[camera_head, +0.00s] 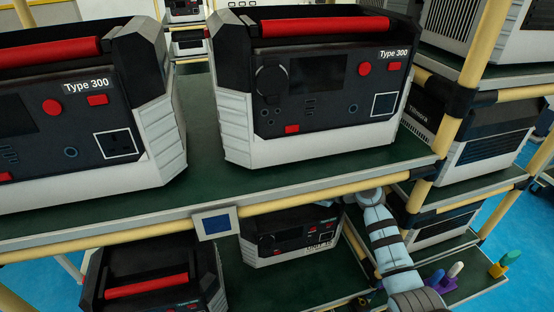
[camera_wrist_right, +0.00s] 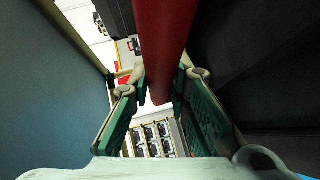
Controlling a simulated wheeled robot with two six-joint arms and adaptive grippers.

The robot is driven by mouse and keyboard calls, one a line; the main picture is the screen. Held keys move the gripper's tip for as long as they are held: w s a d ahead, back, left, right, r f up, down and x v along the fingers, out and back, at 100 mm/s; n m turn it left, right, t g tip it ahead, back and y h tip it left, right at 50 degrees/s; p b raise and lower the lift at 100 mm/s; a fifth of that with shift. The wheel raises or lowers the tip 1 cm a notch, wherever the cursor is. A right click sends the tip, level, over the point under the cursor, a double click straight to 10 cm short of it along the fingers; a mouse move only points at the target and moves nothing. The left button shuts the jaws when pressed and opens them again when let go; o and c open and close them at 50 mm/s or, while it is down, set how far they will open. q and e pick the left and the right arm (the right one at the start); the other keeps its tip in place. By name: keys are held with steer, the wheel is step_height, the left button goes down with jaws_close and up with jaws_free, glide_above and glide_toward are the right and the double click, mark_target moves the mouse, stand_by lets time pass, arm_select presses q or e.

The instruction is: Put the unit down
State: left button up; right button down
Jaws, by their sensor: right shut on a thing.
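The unit, a black and white box (camera_head: 290,236), is on or just over the lower green shelf (camera_head: 300,279), partly hidden under the upper shelf's edge. I cannot tell whether its base touches. Its top and handle are hidden in the head view. My right arm reaches in beside it from the lower right, with the gripper hidden in that view. In the right wrist view, my right gripper (camera_wrist_right: 162,84) is shut on a red handle (camera_wrist_right: 166,38), which runs between its green-padded fingers. My left gripper is not in view.
Two Type 300 units (camera_head: 318,95) (camera_head: 85,120) stand on the upper shelf (camera_head: 215,185). Another red-handled unit (camera_head: 152,280) stands at lower left. Yellow posts and rails (camera_head: 475,60) frame the rack. Coloured pegs (camera_head: 505,263) stand at lower right.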

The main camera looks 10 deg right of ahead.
steer(key=s, duration=0.9)
steer(key=shift+s+r+p, duration=0.35)
steer(key=shift+p, duration=0.05)
step_height(320, 180, down, 4)
steer(key=shift+r+b, duration=0.15)
steer(key=shift+b, duration=0.85)
steer(key=c, duration=1.8)
jaws_free()
steer(key=shift+s, duration=0.1)
steer(key=shift+o, duration=1.4)
steer(key=shift+s, duration=0.1)
steer(key=p+v, duration=0.1)
steer(key=v, duration=0.6)
steer(key=shift+s+d, duration=0.2)
steer(key=shift+d, duration=0.05)
